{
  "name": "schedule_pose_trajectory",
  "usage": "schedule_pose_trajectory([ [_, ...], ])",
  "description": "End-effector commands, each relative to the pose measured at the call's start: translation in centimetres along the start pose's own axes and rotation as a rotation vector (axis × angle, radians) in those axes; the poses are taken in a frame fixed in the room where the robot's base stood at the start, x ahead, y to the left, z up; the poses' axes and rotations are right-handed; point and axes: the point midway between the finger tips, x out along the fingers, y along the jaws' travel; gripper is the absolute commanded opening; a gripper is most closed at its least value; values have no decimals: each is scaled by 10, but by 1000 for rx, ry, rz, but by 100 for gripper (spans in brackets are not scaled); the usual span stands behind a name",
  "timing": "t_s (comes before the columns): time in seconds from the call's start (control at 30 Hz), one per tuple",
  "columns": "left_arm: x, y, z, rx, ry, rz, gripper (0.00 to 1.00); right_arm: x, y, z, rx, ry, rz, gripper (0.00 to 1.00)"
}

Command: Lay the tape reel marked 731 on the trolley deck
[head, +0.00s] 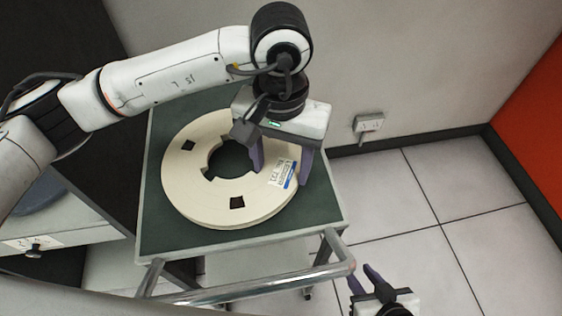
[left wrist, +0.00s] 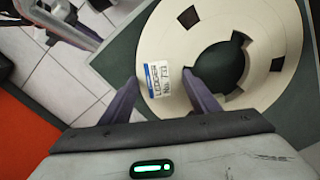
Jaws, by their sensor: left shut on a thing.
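The cream tape reel (head: 190,195) has a white and blue label reading 731, which also shows in the left wrist view (left wrist: 159,79). It lies flat over the dark green trolley deck (head: 160,240), within the deck's edges. I cannot tell whether it touches the deck or hangs just above it. My left gripper (head: 280,172) is shut on the reel's ring, one finger in the centre hole and the other at the outer rim. In the left wrist view its fingers (left wrist: 160,80) flank the label. My right gripper (head: 366,278) is at the bottom right, empty, its fingers apart.
The trolley's metal push handle (head: 250,288) runs along its near side. A dark cabinet (head: 100,180) stands to the left, and a wall with a socket (head: 369,123) is behind. An orange panel (head: 530,110) is at far right. Tiled floor on the right is clear.

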Motion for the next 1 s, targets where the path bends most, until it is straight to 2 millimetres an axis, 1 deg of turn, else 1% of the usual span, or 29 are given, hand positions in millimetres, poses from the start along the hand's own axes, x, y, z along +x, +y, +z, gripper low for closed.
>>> schedule_pose_trajectory([
  [0.27, -2, 0, -1, 0, 4, -1, 15, 0, 0, 1, 0, -1, 0, 31],
  [0.67, -1, 0, -1, 0, 4, -1, 15, 7, 1, 7, 1, -2, 0, 31],
  [1.0, -2, 0, -1, 0, 4, -1, 15, 6, 1, 7, 1, -2, 0, 31],
])
